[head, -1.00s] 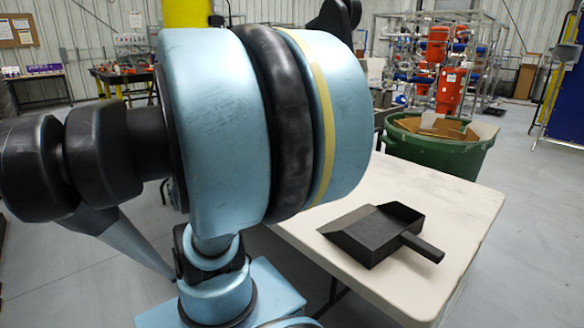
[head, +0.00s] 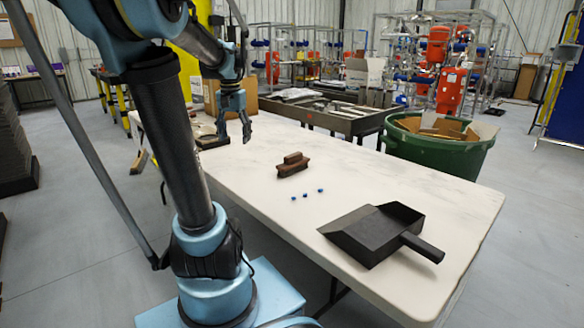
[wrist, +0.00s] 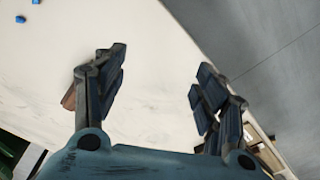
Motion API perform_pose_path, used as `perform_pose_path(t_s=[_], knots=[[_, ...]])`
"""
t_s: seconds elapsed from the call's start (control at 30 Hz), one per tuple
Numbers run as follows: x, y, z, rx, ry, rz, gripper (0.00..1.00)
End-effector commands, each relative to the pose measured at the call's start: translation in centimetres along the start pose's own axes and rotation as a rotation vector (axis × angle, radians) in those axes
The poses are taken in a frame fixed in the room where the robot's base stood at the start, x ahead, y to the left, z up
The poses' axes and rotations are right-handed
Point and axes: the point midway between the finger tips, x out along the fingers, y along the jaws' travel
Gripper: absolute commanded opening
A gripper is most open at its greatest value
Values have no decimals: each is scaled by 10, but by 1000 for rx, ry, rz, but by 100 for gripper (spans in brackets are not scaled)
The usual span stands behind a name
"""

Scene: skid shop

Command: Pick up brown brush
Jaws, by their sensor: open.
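The brown brush (head: 292,165) lies on the white table, around the middle of the head view. My gripper (head: 235,138) is above the far left part of the table, to the left of the brush and apart from it. In the wrist view my gripper (wrist: 160,62) has its fingers spread wide, with only bare table and floor between them. A small brown patch (wrist: 69,98) shows beside the left finger there and looks like part of the brush. The finger hides the rest of it.
Several small blue bits (head: 306,194) lie on the table (head: 420,190) in front of the brush. A black dustpan (head: 365,238) lies nearer the front right. A green bin (head: 435,155) of cardboard stands past the table's right side. Dark objects (head: 212,140) lie near the gripper.

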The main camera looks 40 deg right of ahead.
Motion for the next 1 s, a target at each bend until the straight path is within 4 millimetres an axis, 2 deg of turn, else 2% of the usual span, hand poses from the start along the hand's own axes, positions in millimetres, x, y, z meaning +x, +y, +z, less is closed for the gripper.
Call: perform_pose_path(t_s=[0.03, 0.2, 0.6, 0.8, 1.0], knots=[[-3, 8, -15, 38, -3, 3, 65], [-10, 34, -59, 155, -17, 12, 65], [-16, 114, -149, 419, -48, 30, 65], [-16, 145, -174, 501, -58, 35, 65], [-10, 156, -182, 528, -61, 37, 65]])
